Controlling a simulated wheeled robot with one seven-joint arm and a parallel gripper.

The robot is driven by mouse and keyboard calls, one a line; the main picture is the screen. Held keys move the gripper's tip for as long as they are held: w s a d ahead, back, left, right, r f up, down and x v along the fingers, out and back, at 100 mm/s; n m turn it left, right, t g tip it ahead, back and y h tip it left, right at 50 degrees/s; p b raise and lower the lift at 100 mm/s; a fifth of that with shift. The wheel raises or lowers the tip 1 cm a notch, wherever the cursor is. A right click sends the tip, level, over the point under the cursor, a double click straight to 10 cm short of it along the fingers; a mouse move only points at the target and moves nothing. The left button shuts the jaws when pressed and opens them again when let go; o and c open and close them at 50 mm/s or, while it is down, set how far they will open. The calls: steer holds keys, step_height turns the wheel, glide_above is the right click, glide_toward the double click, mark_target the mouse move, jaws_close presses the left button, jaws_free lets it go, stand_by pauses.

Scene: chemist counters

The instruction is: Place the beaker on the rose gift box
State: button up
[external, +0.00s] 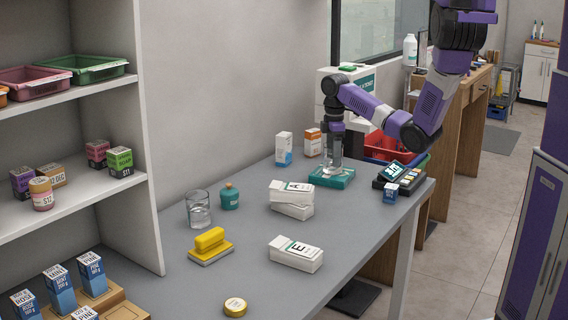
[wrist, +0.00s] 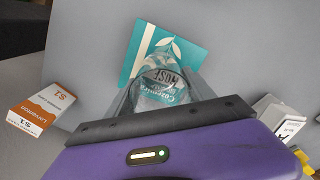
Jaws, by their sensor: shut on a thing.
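The rose gift box (external: 345,181) is a flat teal box lying on the grey counter. In the wrist view its teal and white top (wrist: 192,50) shows, with the word ROSE seen through glass. My gripper (external: 332,150) points down above the box, shut on a clear glass beaker (external: 333,164). The beaker is upright over the box, its base at or very close to the lid; I cannot tell if they touch. In the wrist view the beaker (wrist: 158,75) lies between the fingers of my gripper (wrist: 160,98).
Another clear glass (external: 199,210) stands nearer on the counter, beside a teal bottle (external: 230,197). White boxes (external: 292,200) and a yellow-handled block (external: 210,243) lie in front. An orange-white carton (external: 313,142) stands behind left. A dark card terminal (external: 390,178) is to the right.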

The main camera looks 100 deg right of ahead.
steer(key=shift+f, duration=0.15)
steer(key=o, duration=1.5)
steer(key=shift+o, duration=0.2)
